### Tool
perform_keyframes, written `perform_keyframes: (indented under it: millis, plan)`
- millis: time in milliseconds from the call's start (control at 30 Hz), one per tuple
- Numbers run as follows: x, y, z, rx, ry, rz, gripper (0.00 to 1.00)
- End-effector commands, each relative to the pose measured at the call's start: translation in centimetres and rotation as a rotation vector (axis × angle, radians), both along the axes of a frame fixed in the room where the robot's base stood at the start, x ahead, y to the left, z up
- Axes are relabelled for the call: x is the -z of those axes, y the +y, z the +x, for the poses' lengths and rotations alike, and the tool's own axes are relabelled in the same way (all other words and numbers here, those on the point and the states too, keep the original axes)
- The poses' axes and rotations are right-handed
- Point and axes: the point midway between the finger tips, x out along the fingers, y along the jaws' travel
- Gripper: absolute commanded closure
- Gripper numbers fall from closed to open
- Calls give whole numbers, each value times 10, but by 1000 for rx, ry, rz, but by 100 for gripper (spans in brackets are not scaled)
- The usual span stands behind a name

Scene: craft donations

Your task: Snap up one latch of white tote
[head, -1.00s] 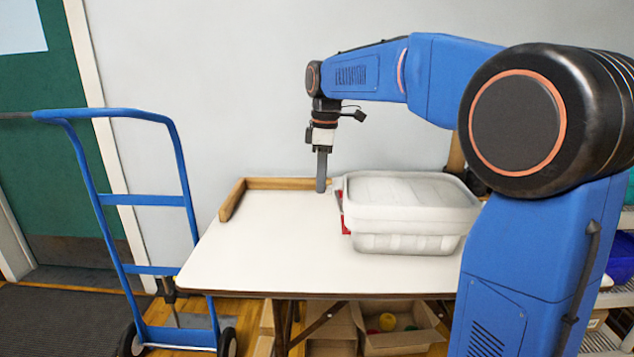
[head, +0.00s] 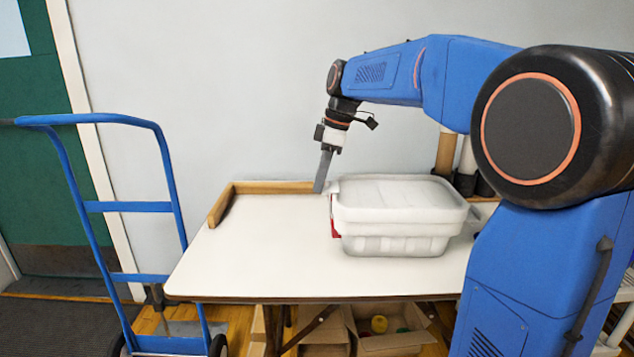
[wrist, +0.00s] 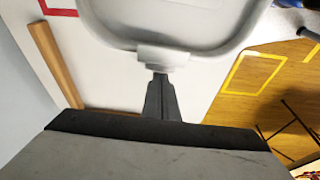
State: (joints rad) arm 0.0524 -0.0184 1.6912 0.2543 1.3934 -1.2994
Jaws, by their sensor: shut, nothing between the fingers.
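The white tote (head: 395,215) stands on the table with its pale lid (head: 392,192) on. A light grey-white latch (wrist: 163,57) juts from the middle of the tote's near rim in the wrist view. My gripper (head: 320,187) is shut and empty at the tote's left end in the head view, tilted with its tips down and to the left. In the wrist view my gripper (wrist: 160,77) points at the latch, with its tips right by the latch's lower edge. I cannot tell whether they touch. The tote's far side is hidden.
The white table (head: 255,245) is clear left of the tote. A wooden rail (head: 270,187) edges its back left corner. A blue hand truck (head: 130,207) stands to the left. Cardboard boxes (head: 395,340) lie underneath.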

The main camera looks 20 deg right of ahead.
Motion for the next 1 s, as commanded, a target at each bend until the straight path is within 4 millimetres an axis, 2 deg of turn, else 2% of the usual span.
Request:
perform_keyframes:
  millis: [333, 767, 1000]
  plan:
    - [-2, 0, 0, 0, 0, -1, 100]
    - [-16, 0, 0, 1, 1, -1, 100]
    - [-15, 13, 6, 1, 1, -1, 100]
